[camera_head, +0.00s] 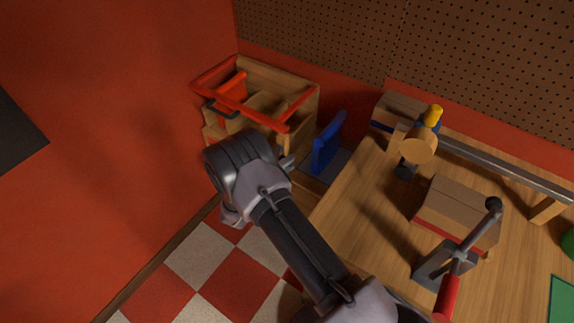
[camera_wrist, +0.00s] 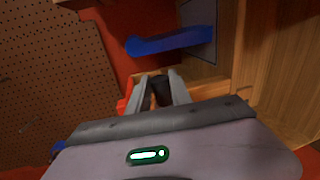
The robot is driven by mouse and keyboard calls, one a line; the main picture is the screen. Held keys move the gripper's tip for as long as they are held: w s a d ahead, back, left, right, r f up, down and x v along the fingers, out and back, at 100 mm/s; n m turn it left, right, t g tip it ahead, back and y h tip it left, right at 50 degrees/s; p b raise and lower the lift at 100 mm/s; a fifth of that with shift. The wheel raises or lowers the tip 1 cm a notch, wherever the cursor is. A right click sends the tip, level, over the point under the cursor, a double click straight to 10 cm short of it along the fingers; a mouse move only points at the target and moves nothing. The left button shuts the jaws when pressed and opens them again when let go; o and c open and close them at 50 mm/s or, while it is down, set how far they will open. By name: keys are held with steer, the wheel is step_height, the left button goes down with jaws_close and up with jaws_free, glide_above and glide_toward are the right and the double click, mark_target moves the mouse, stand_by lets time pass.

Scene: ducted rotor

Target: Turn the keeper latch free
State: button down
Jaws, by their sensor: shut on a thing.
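My gripper (camera_wrist: 160,92) is shut on a small dark part (camera_wrist: 161,86) in the wrist view. That part shows between the two grey fingers, and its lower end is hidden by my gripper's body. I cannot tell whether it is the keeper latch. In the head view my wrist hides most of my gripper and what it holds. A blue lever-shaped piece (camera_wrist: 175,41) stands apart from the fingers, beyond them, by a grey plate (camera_wrist: 198,22). The blue piece also shows in the head view (camera_head: 327,147), right of my wrist.
An open wooden box (camera_head: 301,100) with a red frame (camera_head: 240,108) stands behind my wrist. The wooden bench (camera_head: 345,215) at right holds a red-handled clamp (camera_head: 447,297), a wooden block (camera_head: 455,205), a mallet (camera_head: 418,148) and a metal rail (camera_head: 500,168). Checkered floor (camera_head: 235,280) is open below left.

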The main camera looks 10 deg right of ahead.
steer(key=shift+f+m, duration=0.25)
steer(key=shift+m, duration=0.05)
stand_by(0.4)
steer(key=c, duration=1.2)
jaws_free()
steer(key=shift+o, duration=0.2)
steer(key=p+v, duration=0.4)
steer(key=v, duration=1.3)
steer(key=shift+s, duration=0.25)
steer(key=shift+r, duration=0.1)
